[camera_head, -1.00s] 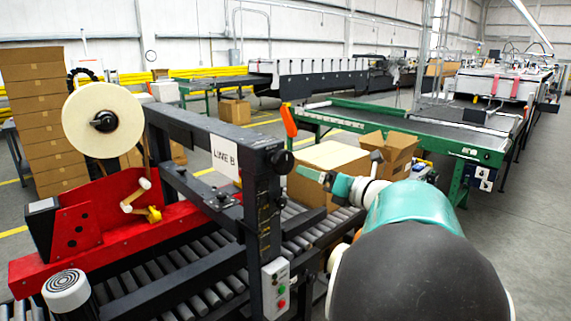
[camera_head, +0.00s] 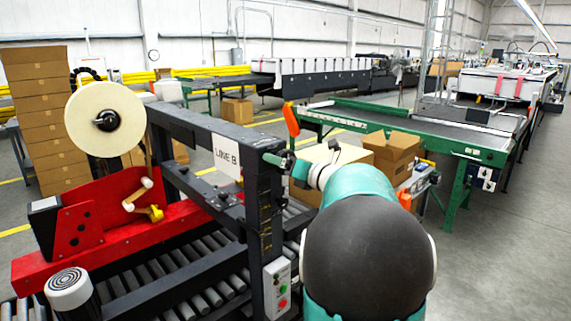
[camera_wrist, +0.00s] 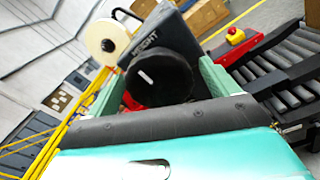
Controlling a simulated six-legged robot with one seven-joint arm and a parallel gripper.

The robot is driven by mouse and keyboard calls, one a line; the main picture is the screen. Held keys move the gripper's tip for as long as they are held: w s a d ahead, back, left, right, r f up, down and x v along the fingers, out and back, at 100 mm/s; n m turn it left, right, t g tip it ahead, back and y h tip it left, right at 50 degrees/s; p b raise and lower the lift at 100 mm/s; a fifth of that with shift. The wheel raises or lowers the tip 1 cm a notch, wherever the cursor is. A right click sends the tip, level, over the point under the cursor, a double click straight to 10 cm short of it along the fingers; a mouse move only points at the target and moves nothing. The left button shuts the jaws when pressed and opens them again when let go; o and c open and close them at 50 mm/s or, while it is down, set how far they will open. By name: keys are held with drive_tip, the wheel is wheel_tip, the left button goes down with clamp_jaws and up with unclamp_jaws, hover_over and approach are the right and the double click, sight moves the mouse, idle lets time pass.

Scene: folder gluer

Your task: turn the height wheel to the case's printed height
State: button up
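The height wheel (camera_wrist: 158,80) is a black round knob with a white mark on its face, under a block lettered "HEIGHT" in the wrist view. My gripper (camera_wrist: 157,70) is open, its green fingers on either side of the wheel. A gap shows on the left, and contact on the right cannot be told. In the head view my gripper (camera_head: 275,160) is at the top of the black frame post, mostly covering the wheel. A pale case (camera_head: 325,153) sits on the rollers behind my arm; no printed height is readable.
The black frame (camera_head: 262,215) carries a "LINE B" sign (camera_head: 227,157) and a button box (camera_head: 277,287). A red tape head (camera_head: 80,230) with a tape roll (camera_head: 104,120) stands left. A brown carton (camera_head: 392,150) is right of the case. Grey floor is clear at far right.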

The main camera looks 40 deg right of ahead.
drive_tip(key=c, duration=1)
drive_tip(key=shift+o, duration=0.2)
drive_tip(key=shift+n, duration=0.5)
